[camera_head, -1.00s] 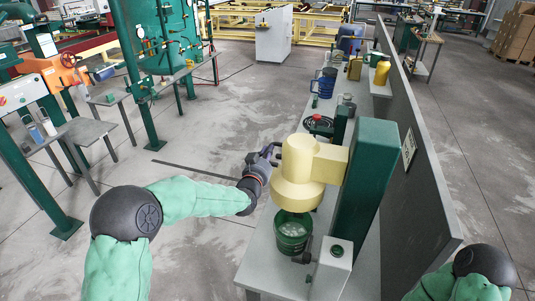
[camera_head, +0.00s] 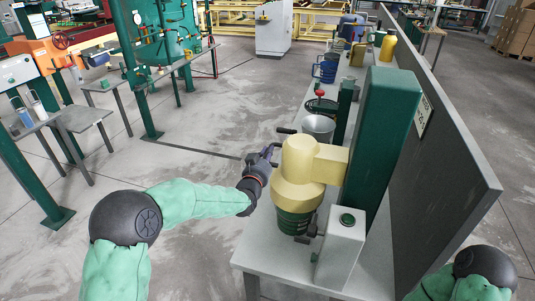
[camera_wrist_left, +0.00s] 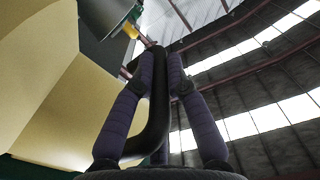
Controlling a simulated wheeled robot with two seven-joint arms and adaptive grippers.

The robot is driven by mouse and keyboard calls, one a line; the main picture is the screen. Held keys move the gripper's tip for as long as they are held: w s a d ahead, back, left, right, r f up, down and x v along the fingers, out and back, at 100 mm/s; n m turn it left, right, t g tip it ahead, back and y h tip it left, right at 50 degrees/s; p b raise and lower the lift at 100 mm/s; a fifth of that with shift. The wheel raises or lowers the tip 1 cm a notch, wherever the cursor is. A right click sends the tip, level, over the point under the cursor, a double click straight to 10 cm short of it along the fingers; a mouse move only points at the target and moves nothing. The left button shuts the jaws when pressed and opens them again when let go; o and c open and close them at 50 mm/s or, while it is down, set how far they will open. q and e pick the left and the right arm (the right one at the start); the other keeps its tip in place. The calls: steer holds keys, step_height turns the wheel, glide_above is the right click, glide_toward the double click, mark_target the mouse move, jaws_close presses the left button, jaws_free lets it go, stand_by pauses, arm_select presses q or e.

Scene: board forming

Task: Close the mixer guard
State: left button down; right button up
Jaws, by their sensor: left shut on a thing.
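The mixer has a cream head (camera_head: 298,175) on a tall green column (camera_head: 380,125). A green ribbed bucket (camera_head: 294,221) is under the head, its upper part hidden. My left gripper (camera_head: 267,153) is at the left side of the head, shut on a dark bar handle. In the left wrist view, the fingers (camera_wrist_left: 165,75) close around this curved black handle (camera_wrist_left: 158,110), with the cream head (camera_wrist_left: 70,115) close at left. I cannot tell a separate guard from the head, nor where the handle joins. My right gripper is out of view.
A grey metal bowl (camera_head: 318,126) stands behind the head. A dark panel (camera_head: 440,165) runs along the right side. Open floor (camera_head: 190,240) lies left of the table.

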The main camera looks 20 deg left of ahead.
arm_select(q)
steer(key=shift+f, duration=0.1)
steer(key=c, duration=1.2)
jaws_free()
steer(key=shift+c, duration=0.2)
steer(key=s, duration=1.2)
steer(key=shift+a, duration=0.15)
